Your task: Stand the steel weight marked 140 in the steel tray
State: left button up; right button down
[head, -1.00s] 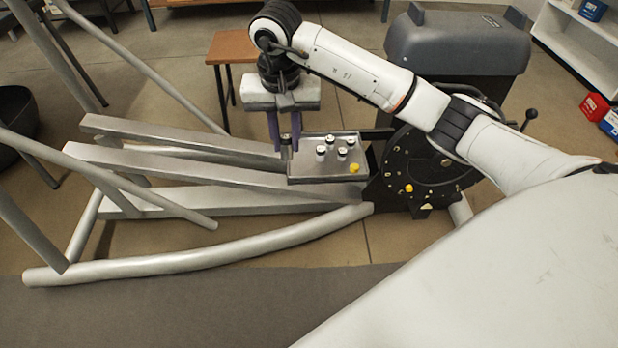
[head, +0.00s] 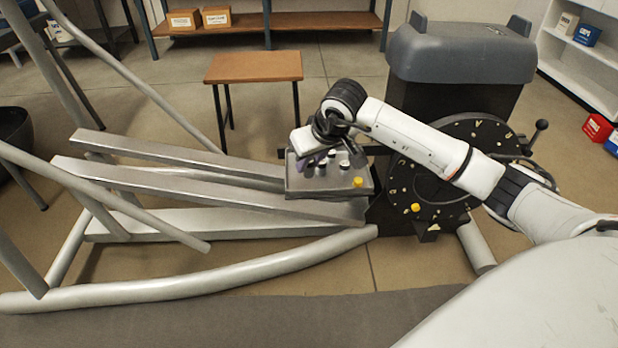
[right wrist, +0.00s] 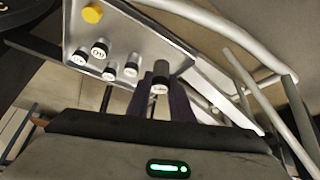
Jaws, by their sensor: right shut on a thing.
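The steel tray (head: 330,191) is a shallow grey rectangle on the machine's frame. Several small steel weights with white, marked tops stand in it; one shows at its right side (head: 345,165) and one in the right wrist view (right wrist: 100,48). Their markings are too small to read for sure. My right gripper (head: 318,158) is over the tray's left part. In the right wrist view its purple fingers (right wrist: 160,98) are shut on a dark cylindrical weight (right wrist: 161,70) with a white marked end. I cannot tell whether this weight touches the tray floor. My left gripper is not in view.
A yellow knob (head: 358,182) sits at the tray's front right corner. A black dial wheel (head: 440,180) stands right of the tray. Grey rails (head: 200,185) run to the left. A wooden table (head: 253,66) and a grey bin (head: 460,50) stand behind.

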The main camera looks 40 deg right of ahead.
aim_at(312, 169)
notch_tip(312, 169, down, 4)
jog(key=shift+r+b, duration=0.25)
jog(key=shift+b, duration=0.35)
jog(key=shift+f, duration=0.1)
jog(key=c, duration=1.6)
grip_release()
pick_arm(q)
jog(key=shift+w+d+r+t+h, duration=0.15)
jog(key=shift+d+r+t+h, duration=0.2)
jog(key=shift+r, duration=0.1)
